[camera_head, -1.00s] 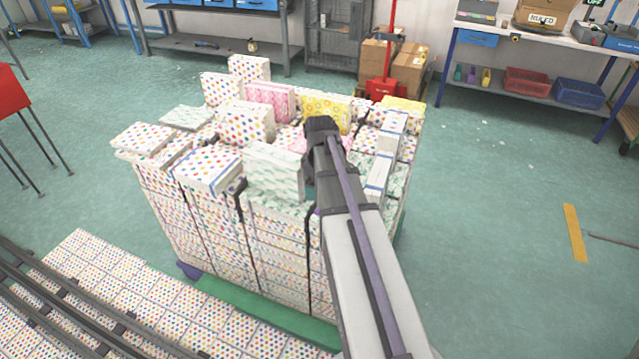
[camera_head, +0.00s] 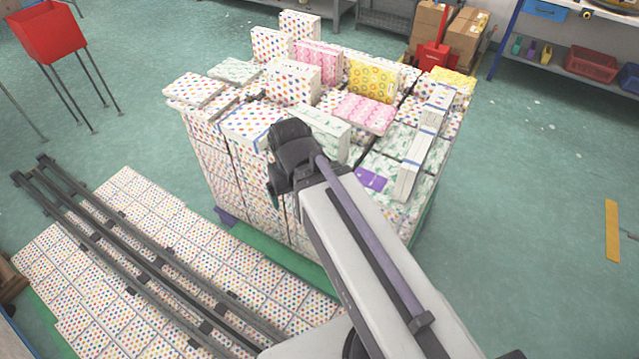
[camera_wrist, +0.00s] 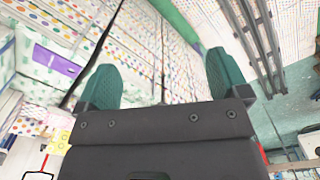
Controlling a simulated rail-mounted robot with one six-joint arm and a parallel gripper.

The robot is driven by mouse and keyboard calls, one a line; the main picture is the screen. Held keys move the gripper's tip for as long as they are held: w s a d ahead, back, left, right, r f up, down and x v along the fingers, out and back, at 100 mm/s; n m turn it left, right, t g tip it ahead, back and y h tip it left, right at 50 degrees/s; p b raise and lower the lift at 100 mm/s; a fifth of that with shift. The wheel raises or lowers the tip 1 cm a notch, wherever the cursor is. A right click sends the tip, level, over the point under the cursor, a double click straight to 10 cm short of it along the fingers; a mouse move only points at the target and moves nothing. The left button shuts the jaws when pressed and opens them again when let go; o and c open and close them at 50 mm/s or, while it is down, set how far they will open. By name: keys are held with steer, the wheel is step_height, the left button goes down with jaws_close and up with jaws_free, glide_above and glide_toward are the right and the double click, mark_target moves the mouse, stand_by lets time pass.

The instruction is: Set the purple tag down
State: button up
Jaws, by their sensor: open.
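The purple tag (camera_head: 370,179) lies on the top of the box stack, on a pale green-patterned box near the front right. It also shows in the wrist view (camera_wrist: 57,63) at the upper left, apart from my gripper. My gripper (camera_wrist: 165,72) is open, with its two green fingers spread and nothing between them. In the head view, my arm's end is over the front of the stack, to the left of the tag, and the fingertips are hidden there.
The stack (camera_head: 225,165) carries loose boxes, including a pink box (camera_head: 364,113) and a yellow box (camera_head: 371,79). Dark rails (camera_head: 125,255) run over dotted boxes at the lower left. A red bin (camera_head: 50,35) stands at upper left. The floor at right is mostly clear.

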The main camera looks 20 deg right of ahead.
steer(key=shift+d, duration=0.1)
steer(key=m+b, duration=0.7)
steer(key=m, duration=2.2)
glide_above(379, 183)
step_height(379, 183, down, 7)
steer(key=shift+s+f, duration=0.15)
steer(key=shift+f, duration=0.05)
steer(key=shift+r, duration=0.15)
step_height(379, 183, down, 5)
steer(key=b, duration=0.5)
steer(key=shift+f, duration=0.2)
steer(key=shift+r, duration=0.2)
